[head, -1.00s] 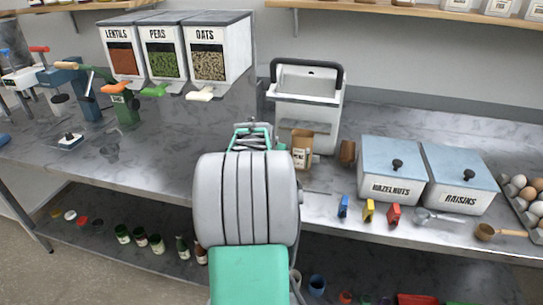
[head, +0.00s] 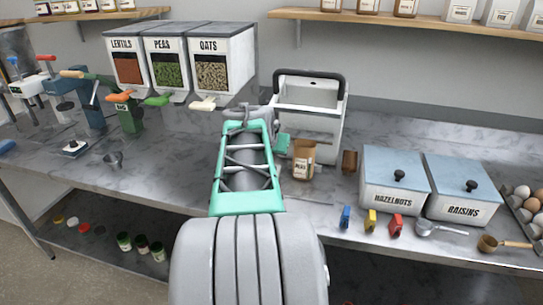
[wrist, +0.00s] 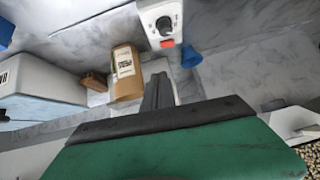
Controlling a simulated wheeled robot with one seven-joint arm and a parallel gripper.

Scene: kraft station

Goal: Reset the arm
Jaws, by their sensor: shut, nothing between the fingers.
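My gripper (wrist: 159,88) is shut and empty in the wrist view, its dark fingers together beyond the green gripper body. In the head view my arm (head: 245,165) rises in the middle over the counter, and its far end hides most of the gripper. A brown kraft bag with a label (head: 303,160) stands upright on the counter just right of the arm's far end. The bag also shows in the wrist view (wrist: 126,75), left of the fingers and apart from them.
A white machine with a dark handle (head: 318,118) stands behind the bag. Hazelnuts (head: 393,194) and raisins (head: 460,203) boxes stand right, with colored clips and scoops before them. Lentils, peas and oats dispensers (head: 222,70) stand at the back left.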

